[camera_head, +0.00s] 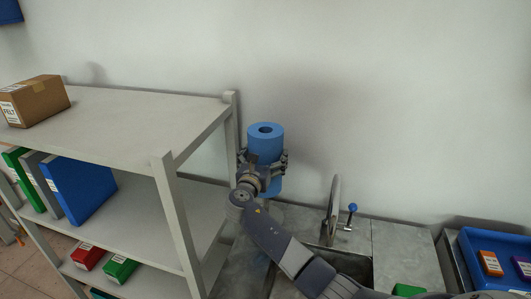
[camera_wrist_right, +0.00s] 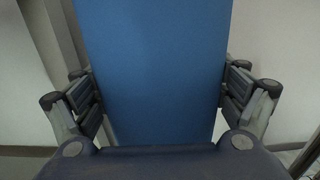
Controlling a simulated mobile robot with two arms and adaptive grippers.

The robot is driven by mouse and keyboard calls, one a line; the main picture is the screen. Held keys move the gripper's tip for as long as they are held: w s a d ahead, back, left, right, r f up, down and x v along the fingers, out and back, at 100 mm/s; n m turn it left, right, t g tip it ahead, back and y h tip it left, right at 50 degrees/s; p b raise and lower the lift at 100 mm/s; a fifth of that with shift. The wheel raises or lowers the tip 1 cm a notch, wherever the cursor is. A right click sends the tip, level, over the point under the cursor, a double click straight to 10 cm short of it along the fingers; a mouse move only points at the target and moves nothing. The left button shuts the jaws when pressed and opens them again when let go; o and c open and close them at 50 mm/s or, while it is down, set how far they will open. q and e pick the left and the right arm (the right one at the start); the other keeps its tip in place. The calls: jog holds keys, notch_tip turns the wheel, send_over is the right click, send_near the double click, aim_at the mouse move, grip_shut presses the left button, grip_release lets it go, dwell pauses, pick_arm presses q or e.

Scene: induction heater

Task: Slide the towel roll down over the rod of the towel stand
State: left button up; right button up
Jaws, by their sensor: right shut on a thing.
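The towel roll (camera_head: 265,143) is a blue upright cylinder with a dark hole in its top. It is beside the shelf's right end, in front of the wall. My right gripper (camera_head: 263,165) is shut around its sides at about mid-height. In the right wrist view the roll (camera_wrist_right: 152,75) fills the middle, with the fingers pressed on both its sides. No towel stand or rod can be made out; no rod tip shows above the hole. My left gripper is not in view.
A grey shelf (camera_head: 130,107) stands close on the left, with a cardboard box (camera_head: 35,101) on top and binders below. A grey counter (camera_head: 398,245) with a sink and a blue-knobbed tap (camera_head: 352,208) lies to the right. A blue tray (camera_head: 470,262) is at far right.

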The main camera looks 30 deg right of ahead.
jog(key=shift+f+b, duration=1)
jog(key=shift+f, duration=0.9)
jog(key=o, duration=1.1)
jog(key=shift+c, duration=0.2)
jog(key=shift+s+f, duration=0.1)
jog(key=v, duration=1.2)
